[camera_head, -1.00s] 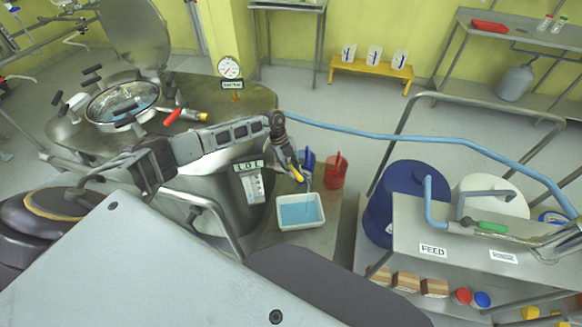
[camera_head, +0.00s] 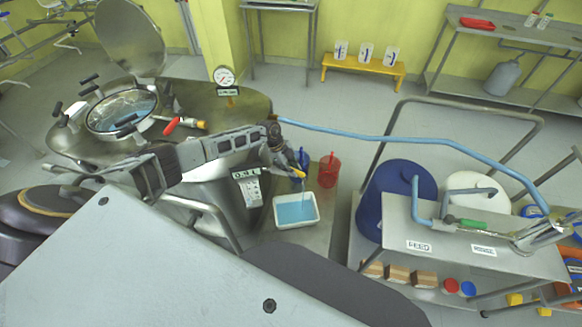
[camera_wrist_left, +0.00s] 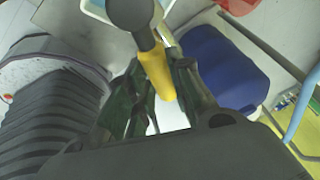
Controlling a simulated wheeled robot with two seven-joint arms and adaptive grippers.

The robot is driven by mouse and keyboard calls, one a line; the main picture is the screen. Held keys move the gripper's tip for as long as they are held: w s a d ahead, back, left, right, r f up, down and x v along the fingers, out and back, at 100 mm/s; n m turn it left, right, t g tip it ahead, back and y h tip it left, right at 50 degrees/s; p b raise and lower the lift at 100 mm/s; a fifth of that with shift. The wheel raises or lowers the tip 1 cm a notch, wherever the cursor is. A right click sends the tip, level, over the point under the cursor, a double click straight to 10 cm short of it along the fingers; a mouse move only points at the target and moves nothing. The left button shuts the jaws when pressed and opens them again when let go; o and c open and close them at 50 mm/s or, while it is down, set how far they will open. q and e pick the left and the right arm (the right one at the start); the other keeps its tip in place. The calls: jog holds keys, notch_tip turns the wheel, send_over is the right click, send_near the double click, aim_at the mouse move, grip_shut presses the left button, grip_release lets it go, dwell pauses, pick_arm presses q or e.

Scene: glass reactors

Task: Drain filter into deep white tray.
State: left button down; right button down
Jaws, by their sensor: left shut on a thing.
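My left gripper (camera_head: 280,160) is shut on the yellow valve handle (camera_head: 298,174) at the side of the steel filter vessel (camera_head: 205,195). In the left wrist view, the yellow handle (camera_wrist_left: 158,75) lies between the dark fingers (camera_wrist_left: 152,98). The deep white tray (camera_head: 298,226) stands on a steel shelf below the handle and holds blue liquid (camera_head: 295,210). A thin pale streak, seemingly a stream, drops from near the handle toward the tray. The outlet itself is mostly hidden. A label or readout (camera_head: 246,173) on the vessel is too blurred to read surely. My right gripper is out of view.
A red jug (camera_head: 329,172) and a blue jug (camera_head: 303,160) stand just behind the tray. A blue drum (camera_head: 385,195) and a steel cart (camera_head: 455,255) are to the right. A blue hose (camera_head: 390,138) crosses behind them.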

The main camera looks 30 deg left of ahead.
pick_arm(q)
jog(key=shift+w+r+n+t+p, duration=0.25)
jog(key=shift+w+n+t+p, duration=0.25)
jog(key=shift+n+p, duration=0.6)
jog(key=shift+w+p, duration=0.15)
jog(key=shift+p, duration=0.25)
jog(key=shift+w+n+p, duration=0.2)
jog(key=shift+n+p, duration=0.1)
jog(key=shift+p, duration=0.15)
jog(key=shift+w+f+n+y+p, duration=0.15)
jog(key=shift+w+n+y+p, duration=0.05)
jog(key=shift+n+y+p, duration=0.1)
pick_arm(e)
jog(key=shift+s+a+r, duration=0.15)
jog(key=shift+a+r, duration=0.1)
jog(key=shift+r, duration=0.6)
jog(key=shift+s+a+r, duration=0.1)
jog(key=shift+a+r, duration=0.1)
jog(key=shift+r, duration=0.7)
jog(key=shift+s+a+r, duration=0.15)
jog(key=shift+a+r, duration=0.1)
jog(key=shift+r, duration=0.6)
